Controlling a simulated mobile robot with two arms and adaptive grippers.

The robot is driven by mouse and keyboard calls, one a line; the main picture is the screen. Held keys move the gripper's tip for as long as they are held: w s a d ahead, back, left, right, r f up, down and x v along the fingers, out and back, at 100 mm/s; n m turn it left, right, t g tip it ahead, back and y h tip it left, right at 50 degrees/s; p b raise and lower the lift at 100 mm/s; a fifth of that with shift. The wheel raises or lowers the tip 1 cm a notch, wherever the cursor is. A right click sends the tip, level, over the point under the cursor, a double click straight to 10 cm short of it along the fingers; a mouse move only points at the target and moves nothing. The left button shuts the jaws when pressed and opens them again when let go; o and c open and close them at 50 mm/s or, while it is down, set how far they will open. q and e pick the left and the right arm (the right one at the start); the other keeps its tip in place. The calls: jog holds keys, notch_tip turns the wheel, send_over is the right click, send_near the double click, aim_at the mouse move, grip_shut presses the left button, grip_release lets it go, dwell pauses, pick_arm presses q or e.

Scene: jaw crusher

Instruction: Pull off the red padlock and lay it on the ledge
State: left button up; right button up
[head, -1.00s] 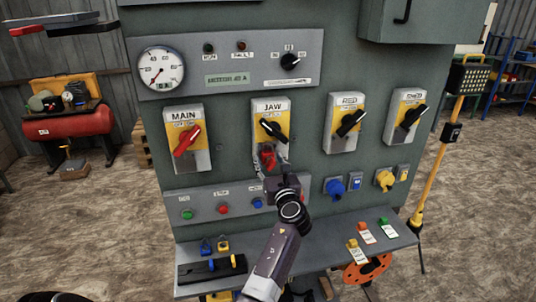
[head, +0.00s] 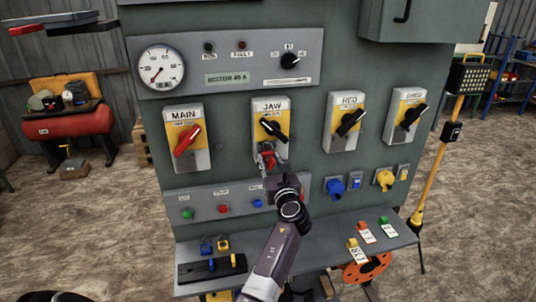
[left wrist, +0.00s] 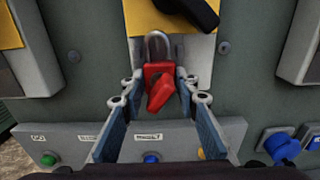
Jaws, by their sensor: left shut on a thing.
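The red padlock (head: 267,160) with a grey shackle hangs below the black handle of the JAW switch (head: 271,130). It also shows in the left wrist view (left wrist: 160,84), between my fingertips, its shackle pointing up against the switch plate. I cannot tell whether the shackle still passes through the switch. My left gripper (head: 270,168) is shut on the padlock's red body from below; its fingers also show in the left wrist view (left wrist: 160,92). The grey ledge (head: 322,253) juts out below the panel. My right gripper is not in view.
Small blue and yellow padlocks (head: 206,247) and a black holder (head: 211,268) occupy the ledge's left end. Several tagged coloured padlocks (head: 364,227) sit on its right. A button strip (head: 240,205) and blue plug (head: 334,187) are near my arm. The ledge's middle has bare room.

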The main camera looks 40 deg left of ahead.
aim_at(272, 166)
pick_arm(q)
jog(key=shift+f, duration=0.1)
jog(key=shift+s+d+r+p, duration=0.2)
jog(key=shift+s+d+p, duration=0.15)
jog(key=shift+s+d, duration=0.15)
jog(key=shift+s+d+p, duration=0.3)
jog(key=shift+s+d, duration=0.05)
jog(key=shift+d, duration=0.1)
jog(key=shift+p+v, duration=0.5)
jog(key=shift+v, duration=0.8)
jog(key=shift+f, duration=0.1)
